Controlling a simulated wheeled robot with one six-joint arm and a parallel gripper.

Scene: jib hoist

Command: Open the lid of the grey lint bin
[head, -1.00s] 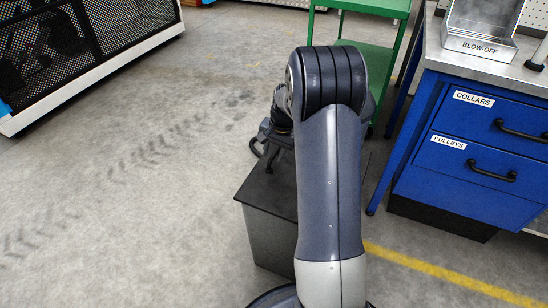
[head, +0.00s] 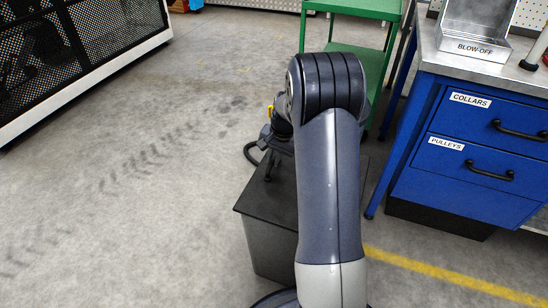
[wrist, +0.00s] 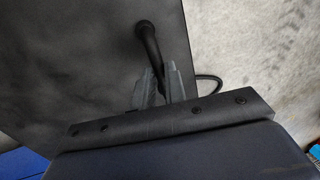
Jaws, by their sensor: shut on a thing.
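The grey lint bin (head: 268,250) stands on the floor below and left of my arm in the head view. Its dark lid (head: 256,199) lies flat on top as far as I can see; my arm hides its right part. The lid (wrist: 70,60) fills the left of the wrist view. A black bar handle (wrist: 146,38) stands on it. My gripper (wrist: 160,82) is shut on the handle, with a finger on each side of the bar. In the head view, the gripper (head: 269,170) shows small and dark above the lid, partly hidden by my arm.
A blue drawer cabinet (head: 470,150) stands close on the right, with a blow-off tray (head: 470,42) on top. A green cart (head: 370,60) stands behind. A black mesh rack (head: 80,50) is at the far left. Open floor (head: 130,210) lies left of the bin.

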